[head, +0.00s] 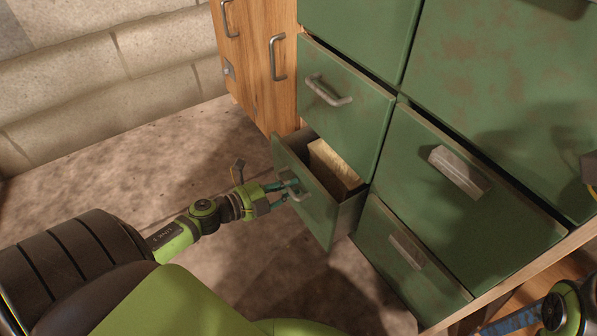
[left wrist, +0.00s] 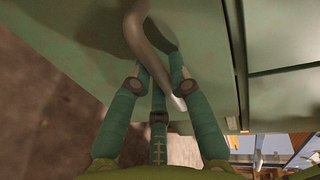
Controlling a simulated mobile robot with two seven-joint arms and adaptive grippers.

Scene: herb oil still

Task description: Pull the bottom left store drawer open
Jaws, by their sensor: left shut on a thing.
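The bottom left store drawer (head: 318,213) is green and stands partly open, pulled out from the cabinet. A pale box-like thing (head: 334,163) shows inside it. My left gripper (head: 284,193) is at the drawer's front, shut on its grey bar handle (head: 295,189). In the left wrist view the fingers (left wrist: 158,90) close around the curved handle (left wrist: 150,45) in front of the green drawer face (left wrist: 75,50). Part of the handle is hidden by the fingers. Part of an arm of mine shows at the lower right of the head view, with no fingertips visible.
Closed green drawers with grey handles stand above (head: 350,110) and to the right (head: 450,190). A wooden cabinet (head: 255,60) with bar handles stands behind on the left. The stone floor (head: 130,165) in front of the open drawer is clear apart from my arm.

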